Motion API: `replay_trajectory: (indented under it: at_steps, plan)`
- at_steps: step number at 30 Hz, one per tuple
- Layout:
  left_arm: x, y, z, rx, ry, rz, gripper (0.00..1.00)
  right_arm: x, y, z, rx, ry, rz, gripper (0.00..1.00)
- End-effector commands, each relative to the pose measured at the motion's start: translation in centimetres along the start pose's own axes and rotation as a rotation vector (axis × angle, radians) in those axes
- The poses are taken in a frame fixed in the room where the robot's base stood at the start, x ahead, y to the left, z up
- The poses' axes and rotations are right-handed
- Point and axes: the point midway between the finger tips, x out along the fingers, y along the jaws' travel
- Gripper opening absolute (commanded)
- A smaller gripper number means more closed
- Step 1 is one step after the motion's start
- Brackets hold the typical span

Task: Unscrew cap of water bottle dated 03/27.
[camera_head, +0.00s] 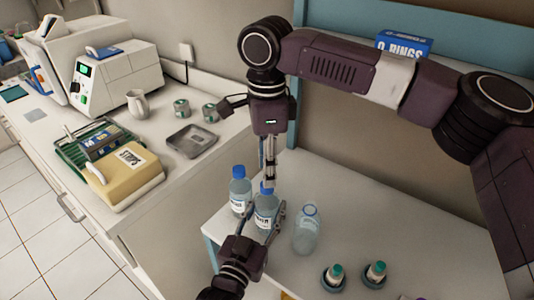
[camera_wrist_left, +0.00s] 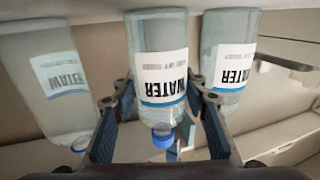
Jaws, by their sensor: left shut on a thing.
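Three clear water bottles stand on the white table. The middle bottle (camera_head: 265,212), with a blue cap (camera_head: 266,188), is between the fingers of my left gripper (camera_head: 262,222), which is shut on its body. In the left wrist view the same bottle (camera_wrist_left: 158,60) appears upside down, its blue cap (camera_wrist_left: 162,138) low between the fingers of my left gripper (camera_wrist_left: 158,108). My right gripper (camera_head: 269,182) points down from above, its slim fingertips at the cap; whether they grip it is unclear. Another blue-capped bottle (camera_head: 240,192) stands left. The right bottle (camera_head: 306,232) shows a blue ring on top. Dates are unreadable.
Two small teal-topped bottles (camera_head: 376,271) (camera_head: 333,275) stand in round holders at the front right. A counter (camera_head: 185,175) at left carries machines, a metal tray (camera_head: 190,141) and jars. A blue O-rings box (camera_head: 404,43) sits behind my right arm.

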Motion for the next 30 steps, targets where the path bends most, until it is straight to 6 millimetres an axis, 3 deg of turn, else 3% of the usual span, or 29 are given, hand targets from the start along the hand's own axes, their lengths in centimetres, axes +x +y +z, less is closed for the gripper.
replay_trajectory:
  at_steps: [3, 9, 19, 28, 30]
  plan:
    - [0.0, 0.0, 0.0, 0.0, 0.001, 0.0, 0.0, 1.9, 0.0, 0.0, -0.001, 0.001, 0.0, 0.36]
    - [0.0, 0.0, 0.0, 0.0, 0.001, 0.0, 0.0, 3.7, 0.0, 0.0, -0.001, 0.001, 0.0, 0.36]
    - [0.0, 0.0, 0.0, 0.0, 0.001, 0.0, 0.0, 4.0, 0.0, 0.0, -0.002, -0.001, -0.001, 0.36]
    - [0.0, 0.0, -0.1, 0.0, 0.001, 0.0, 0.0, 4.0, 0.0, 0.0, -0.002, 0.0, -0.001, 0.03]
    - [0.0, 0.0, -0.1, 0.0, 0.001, 0.0, 0.0, 4.0, 0.0, 0.0, -0.002, 0.0, -0.002, 0.0]
